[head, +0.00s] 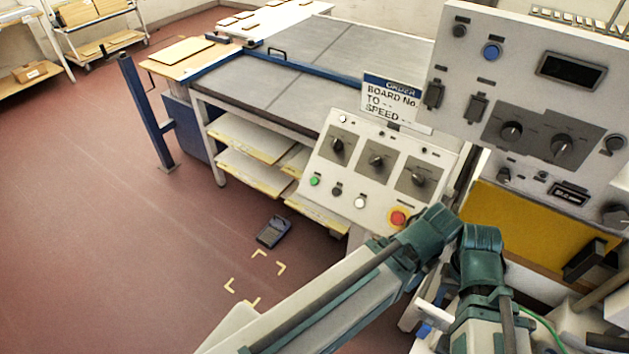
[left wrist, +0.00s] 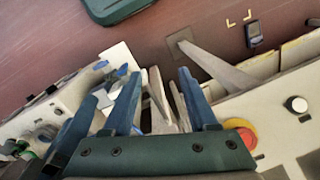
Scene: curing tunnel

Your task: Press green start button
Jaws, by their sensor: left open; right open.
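The green button (head: 314,181) sits at the left end of the lower row on the sloped white control panel (head: 330,150) in the head view. A black button, a white button and a red mushroom button (head: 398,218) on yellow follow to its right. My left gripper (left wrist: 160,82) is open and empty, with blue fingers in the left wrist view. The red mushroom button (left wrist: 240,130) is close at its right there; the green button is not seen.
An upper panel (head: 520,75) with knobs and a dark display stands at the right. A sign (head: 393,103) stands behind the sloped panel. A grey-topped conveyor table (head: 300,65) runs behind.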

